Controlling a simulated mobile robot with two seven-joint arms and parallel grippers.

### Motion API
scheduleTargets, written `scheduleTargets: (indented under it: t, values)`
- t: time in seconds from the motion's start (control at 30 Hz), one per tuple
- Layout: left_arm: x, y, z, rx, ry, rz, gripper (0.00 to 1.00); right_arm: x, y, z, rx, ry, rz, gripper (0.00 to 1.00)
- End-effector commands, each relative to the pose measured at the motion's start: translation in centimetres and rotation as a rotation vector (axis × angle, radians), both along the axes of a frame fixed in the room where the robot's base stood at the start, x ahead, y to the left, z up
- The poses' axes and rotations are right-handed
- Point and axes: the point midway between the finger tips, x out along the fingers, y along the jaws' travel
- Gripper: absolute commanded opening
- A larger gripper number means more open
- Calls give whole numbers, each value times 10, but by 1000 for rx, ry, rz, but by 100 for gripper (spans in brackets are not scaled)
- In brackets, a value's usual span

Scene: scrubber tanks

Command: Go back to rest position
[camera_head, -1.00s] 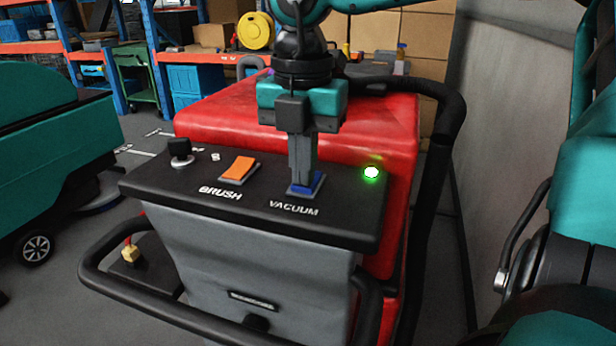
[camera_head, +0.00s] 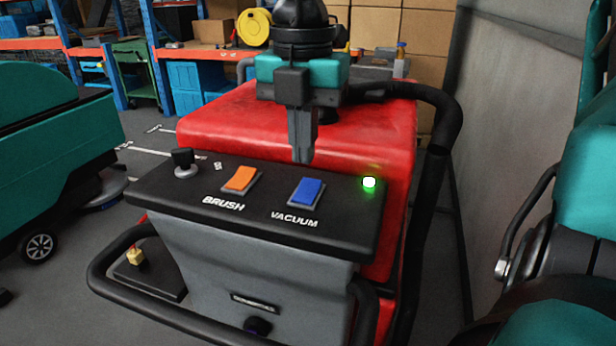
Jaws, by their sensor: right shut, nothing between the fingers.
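My right gripper (camera_head: 303,158) is shut and empty, pointing down over the back part of the scrubber's control panel. It is above and behind the blue VACUUM switch (camera_head: 306,193), apart from it. The orange BRUSH switch (camera_head: 241,179) sits to the left of the blue one on the black panel (camera_head: 160,196). A green light (camera_head: 369,182) glows at the panel's right end. A black knob (camera_head: 183,160) stands at its left end. The red scrubber tank (camera_head: 225,119) is behind the panel. My left gripper is out of view.
A black hose (camera_head: 446,125) curves down the scrubber's right side, near a grey wall (camera_head: 510,90). A black handlebar (camera_head: 103,284) juts out in front. A teal machine (camera_head: 50,150) stands at the left. Shelves with blue bins (camera_head: 196,76) and cardboard boxes (camera_head: 429,32) are behind.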

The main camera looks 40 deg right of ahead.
Motion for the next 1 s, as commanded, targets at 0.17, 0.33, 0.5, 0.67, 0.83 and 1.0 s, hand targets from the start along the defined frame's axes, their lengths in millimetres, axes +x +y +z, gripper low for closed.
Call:
scheduleTargets:
  t: [0.17,0.33,0.5,0.67,0.83,1.0]
  values:
    - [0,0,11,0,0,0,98,0,0,16,0,1,1,0]
    - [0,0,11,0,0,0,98,0,0,17,0,1,1,0]
    - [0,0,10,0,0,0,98,0,0,17,0,1,1,0]
    - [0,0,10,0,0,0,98,0,0,16,0,1,1,0]
    - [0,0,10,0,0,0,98,3,-1,18,10,-15,13,0]
    - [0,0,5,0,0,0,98,34,-12,35,85,-167,147,0]
